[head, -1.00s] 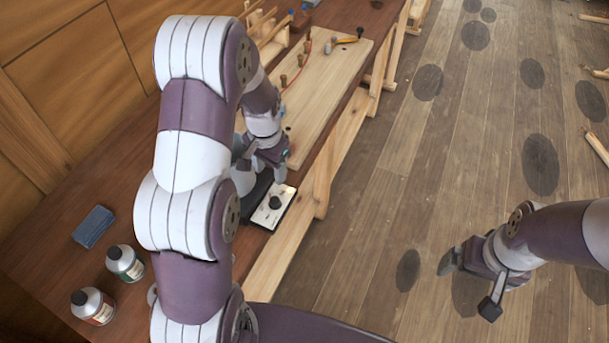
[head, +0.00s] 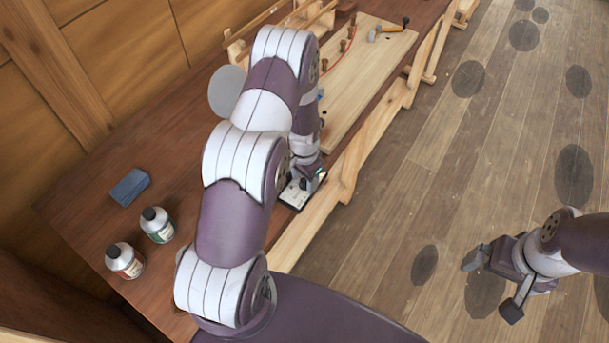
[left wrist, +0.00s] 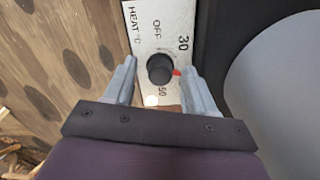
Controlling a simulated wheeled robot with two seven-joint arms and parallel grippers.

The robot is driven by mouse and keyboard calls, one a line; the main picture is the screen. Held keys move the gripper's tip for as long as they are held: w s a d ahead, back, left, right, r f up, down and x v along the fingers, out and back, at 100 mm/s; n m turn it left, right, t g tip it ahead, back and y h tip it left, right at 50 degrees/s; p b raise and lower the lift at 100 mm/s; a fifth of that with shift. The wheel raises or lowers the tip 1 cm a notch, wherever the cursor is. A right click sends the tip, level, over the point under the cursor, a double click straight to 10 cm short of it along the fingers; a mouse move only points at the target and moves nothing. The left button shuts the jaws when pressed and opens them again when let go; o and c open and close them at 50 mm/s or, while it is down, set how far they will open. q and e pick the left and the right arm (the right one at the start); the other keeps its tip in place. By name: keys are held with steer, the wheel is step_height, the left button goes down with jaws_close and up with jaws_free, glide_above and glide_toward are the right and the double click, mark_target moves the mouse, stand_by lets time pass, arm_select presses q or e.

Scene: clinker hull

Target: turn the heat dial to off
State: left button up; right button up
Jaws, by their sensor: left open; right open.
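The heat dial is a round black knob (left wrist: 160,68) on a pale panel (left wrist: 148,18) marked HEAT °C, OFF, 30 and 50 in the left wrist view. A small red mark shows at the knob's right side, away from the word OFF. My left gripper (left wrist: 161,80) is open, with one finger on each side of the knob; I cannot tell whether they touch it. In the head view the panel (head: 291,199) is at the bench's front edge, partly under my left gripper (head: 307,178). My right gripper (head: 474,257) is open and empty, out over the floor.
A board (head: 350,85) with pegs and a mallet (head: 388,31) lies beyond my arm. A grey disc (head: 227,91) shows behind my left arm.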

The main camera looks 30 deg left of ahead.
arm_select(q)
jaws_close()
